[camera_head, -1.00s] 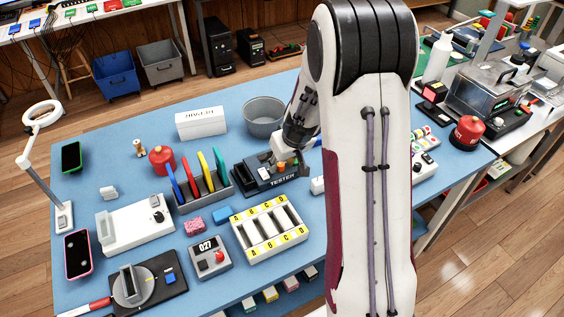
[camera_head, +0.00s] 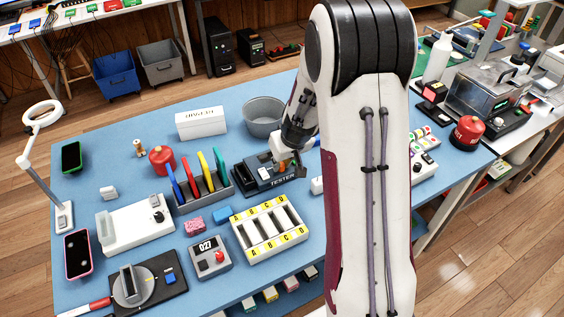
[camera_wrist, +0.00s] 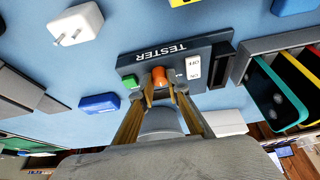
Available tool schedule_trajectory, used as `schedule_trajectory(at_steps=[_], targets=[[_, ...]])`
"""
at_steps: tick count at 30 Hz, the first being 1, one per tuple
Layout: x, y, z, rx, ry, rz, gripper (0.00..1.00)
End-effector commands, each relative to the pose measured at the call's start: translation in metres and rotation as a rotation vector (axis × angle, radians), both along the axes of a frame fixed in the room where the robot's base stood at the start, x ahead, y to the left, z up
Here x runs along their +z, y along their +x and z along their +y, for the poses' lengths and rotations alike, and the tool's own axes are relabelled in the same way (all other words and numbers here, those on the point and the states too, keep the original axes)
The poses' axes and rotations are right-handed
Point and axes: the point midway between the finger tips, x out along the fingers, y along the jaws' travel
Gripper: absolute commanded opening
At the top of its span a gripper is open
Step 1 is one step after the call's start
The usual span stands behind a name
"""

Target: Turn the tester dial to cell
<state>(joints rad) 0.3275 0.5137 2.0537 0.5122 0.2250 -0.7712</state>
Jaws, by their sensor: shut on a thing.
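The tester (camera_head: 262,181) is a dark grey-blue box lettered TESTER, towards the back of the blue table. In the wrist view the tester (camera_wrist: 210,52) appears upside down, with an orange dial (camera_wrist: 159,74), a green part (camera_wrist: 131,81) and a white ON/OFF plate (camera_wrist: 193,70). My gripper (camera_wrist: 160,86) is shut on the orange dial, one finger on either side of it. In the head view my gripper (camera_head: 283,166) comes down onto the tester from behind. I cannot read any dial markings or tell which setting it points to.
A rack (camera_head: 214,190) of coloured phones stands close left of the tester, and a grey bowl (camera_head: 263,117) behind it. A white charger (camera_wrist: 76,23) and a blue block (camera_wrist: 99,103) lie near it. The lettered tray (camera_head: 265,253) is in front.

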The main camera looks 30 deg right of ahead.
Motion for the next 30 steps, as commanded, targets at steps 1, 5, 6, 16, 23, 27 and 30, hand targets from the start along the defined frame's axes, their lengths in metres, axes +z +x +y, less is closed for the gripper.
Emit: schedule_trajectory(at_steps=[1, 5, 6, 16, 23, 27, 30], targets=[[-0.0002, -0.0004, -0.0007, -0.008, -0.002, 0.0, 0.0], [-0.0003, -0.0003, -0.0007, -0.034, -0.002, 0.0, 0.0], [-0.0003, -0.0003, -0.0005, -0.043, -0.002, 0.0, 0.0], [-0.0005, -0.0001, 0.0003, -0.113, -0.002, -0.001, 0.0], [-0.0004, 0.0, 0.0002, -0.164, -0.001, -0.001, 0.0], [-0.0004, 0.0001, 0.0005, -0.194, -0.002, -0.001, 0.0], [-0.0004, 0.0001, 0.0008, -0.215, -0.002, -0.001, 0.0]])
